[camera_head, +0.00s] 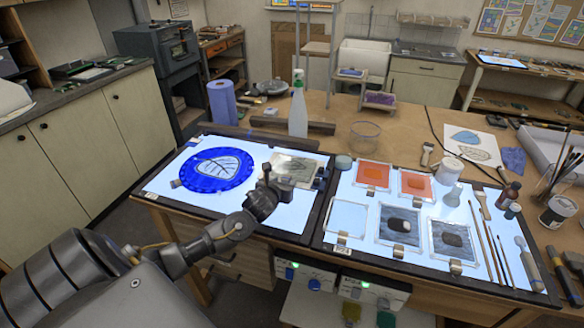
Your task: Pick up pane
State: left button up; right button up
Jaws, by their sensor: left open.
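My left gripper (269,174) is over the right part of the left light table (170,205), with its arm coming in from the lower left. It is open. A greyish square pane (297,168) with a faint drawing lies just beyond and right of its fingers. I cannot tell whether they touch. A round blue pane (242,178) with a leaf design lies left of the gripper. On the right light table lie orange panes (373,173) and (415,186), a clear pane (348,217), and dark grey panes (398,228) and (451,241). My right gripper is not in view.
A white spray bottle (298,110) and a blue roll (222,103) stand behind the left light table. A glass bowl (365,134), a white jar (449,170), brushes (490,235) and small bottles (508,196) are around the right light table. The wooden table behind has free room.

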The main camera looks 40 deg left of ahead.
pick_arm(q)
grip_shut()
jog(key=shift+r, duration=0.15)
jog(key=shift+r+b, duration=0.25)
jog(key=shift+b, duration=0.05)
notch_tip(320, 180, up, 2)
jog(key=shift+r+b, duration=0.25)
jog(key=shift+b, duration=0.6)
jog(key=s+d+r+b, duration=0.7)
jog(key=s+d+r, duration=0.2)
jog(key=d, duration=0.2)
jog(key=shift+r, duration=0.4)
jog(key=shift+a, duration=0.1)
